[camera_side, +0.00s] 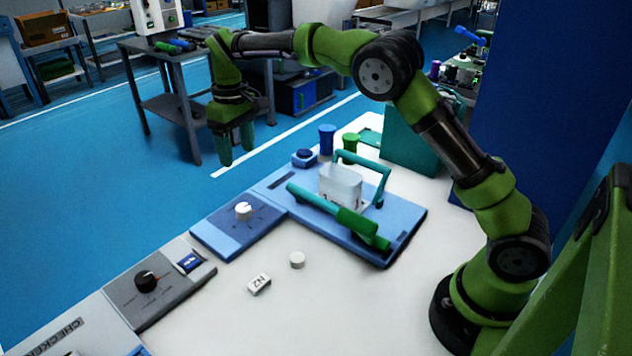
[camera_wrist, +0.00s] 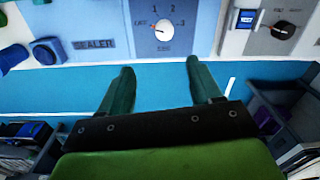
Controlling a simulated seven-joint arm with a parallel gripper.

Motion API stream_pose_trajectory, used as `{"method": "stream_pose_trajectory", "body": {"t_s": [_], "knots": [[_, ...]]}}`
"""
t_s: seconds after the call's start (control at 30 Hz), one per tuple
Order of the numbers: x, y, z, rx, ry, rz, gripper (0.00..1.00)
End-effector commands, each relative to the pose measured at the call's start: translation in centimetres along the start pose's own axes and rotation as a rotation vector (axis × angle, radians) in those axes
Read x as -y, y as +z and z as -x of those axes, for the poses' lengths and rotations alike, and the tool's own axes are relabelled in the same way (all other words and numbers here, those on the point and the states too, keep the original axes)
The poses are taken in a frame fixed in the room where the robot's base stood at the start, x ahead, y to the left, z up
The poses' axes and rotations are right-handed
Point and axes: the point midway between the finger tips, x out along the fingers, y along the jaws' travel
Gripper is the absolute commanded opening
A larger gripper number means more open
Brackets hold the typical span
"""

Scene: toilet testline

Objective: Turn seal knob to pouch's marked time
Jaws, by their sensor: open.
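The white seal knob (camera_side: 243,210) is on a blue panel left of the sealer in the side view. In the wrist view the knob (camera_wrist: 162,29) is at the top middle, with OFF, 1, 2 and 3 around it; I cannot clearly tell which mark it points to. My gripper (camera_side: 237,155) is open and empty, raised above and beyond the panel. Its two green fingers (camera_wrist: 160,66) show apart below the knob in the wrist view, not touching it. A pale pouch-like item (camera_side: 340,186) stands in the blue sealer (camera_side: 406,213); no time mark is legible on it.
A grey panel with a black knob (camera_side: 146,281) and a small blue display (camera_side: 189,262) lies at front left. A white N2 block (camera_side: 259,284) and a round white cap (camera_side: 297,260) lie on the white table (camera_side: 330,310). Green sealer handles (camera_side: 345,217) rise beside the pouch.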

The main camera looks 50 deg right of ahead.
Motion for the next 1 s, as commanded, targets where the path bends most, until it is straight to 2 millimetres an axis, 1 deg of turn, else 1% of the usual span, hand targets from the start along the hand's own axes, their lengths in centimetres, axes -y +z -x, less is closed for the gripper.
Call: {"method": "stream_pose_trajectory", "body": {"t_s": [0.03, 0.1, 0.13, 0.2, 0.33, 0.47, 0.8, 1.0], "knots": [[0.1, -0.6, 0.5, -0.003, 0.003, 0.024, 0.64], [0.3, -0.8, 2.0, -0.013, 0.0, 0.058, 0.64], [0.4, -0.7, 2.4, -0.009, -0.004, 0.073, 0.64], [0.6, -0.3, 2.1, 0.011, -0.016, 0.093, 0.64], [0.7, -0.2, 1.0, 0.014, -0.018, 0.104, 0.64], [0.8, -0.1, -1.2, 0.015, -0.018, 0.104, 0.64], [0.8, 0.0, -8.8, 0.015, -0.017, 0.102, 0.64], [0.9, 0.0, -12.4, 0.013, -0.017, 0.101, 0.64]]}}
